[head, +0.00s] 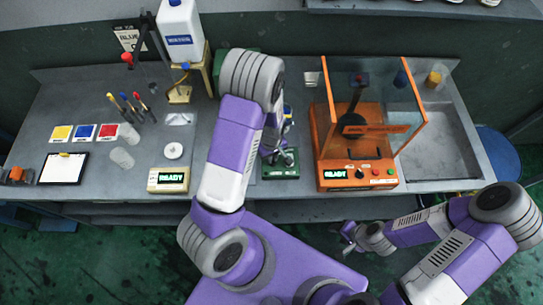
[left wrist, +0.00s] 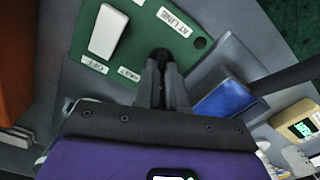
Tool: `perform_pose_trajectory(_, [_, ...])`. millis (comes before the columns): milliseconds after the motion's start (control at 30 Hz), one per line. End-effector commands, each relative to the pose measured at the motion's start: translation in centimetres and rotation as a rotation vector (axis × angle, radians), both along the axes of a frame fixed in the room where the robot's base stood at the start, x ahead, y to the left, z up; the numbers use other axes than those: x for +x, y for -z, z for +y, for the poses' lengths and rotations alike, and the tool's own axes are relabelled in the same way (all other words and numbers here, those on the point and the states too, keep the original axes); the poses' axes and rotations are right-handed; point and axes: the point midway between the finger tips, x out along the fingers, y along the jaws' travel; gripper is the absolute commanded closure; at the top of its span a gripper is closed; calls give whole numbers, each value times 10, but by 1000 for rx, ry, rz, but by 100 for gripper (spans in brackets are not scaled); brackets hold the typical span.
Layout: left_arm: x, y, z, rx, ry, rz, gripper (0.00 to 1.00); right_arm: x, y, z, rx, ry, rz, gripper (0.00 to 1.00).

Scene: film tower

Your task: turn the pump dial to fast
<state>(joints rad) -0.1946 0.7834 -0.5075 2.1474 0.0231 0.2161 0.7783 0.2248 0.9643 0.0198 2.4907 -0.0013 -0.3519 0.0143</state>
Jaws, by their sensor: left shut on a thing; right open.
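The green pump panel (left wrist: 140,45) fills the upper part of the left wrist view. It bears a white block-shaped part, a label reading "AT LINE" and small labels at its lower edge, one seemingly "FAST". The pump's green base (head: 281,165) shows in the head view, partly behind my left arm. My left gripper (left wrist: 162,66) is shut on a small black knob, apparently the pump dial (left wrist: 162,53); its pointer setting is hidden. It also shows in the head view (head: 277,145). My right gripper (head: 347,236) is open and empty, in front of the bench and away from the pump.
An orange machine with clear panels (head: 326,130) stands close right of the pump. A sink (head: 435,140) is further right. A cream box reading READY (head: 168,180) and a clipboard (head: 63,168) lie left. A white jug (head: 181,35) stands behind.

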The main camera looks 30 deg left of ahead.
Motion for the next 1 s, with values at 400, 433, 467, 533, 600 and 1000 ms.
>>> perform_pose_trajectory(400, [2,1,-1,-1,357,-1,100,0,11,0,0,0,0,47])
perform_pose_trajectory(433, [2,1,-1,-1,386,-1,100,0,12,0,0,0,0,47])
perform_pose_trajectory(467, [2,1,-1,-1,415,-1,100,0,13,0,0,0,0,47])
perform_pose_trajectory(533, [2,1,-2,-1,481,-1,100,0,15,0,0,0,0,47])
perform_pose_trajectory(600, [2,1,-2,-1,546,0,100,0,17,0,0,0,0,47])
perform_pose_trajectory(1000, [2,0,-4,0,841,-1,100,0,27,0,0,0,0,47])
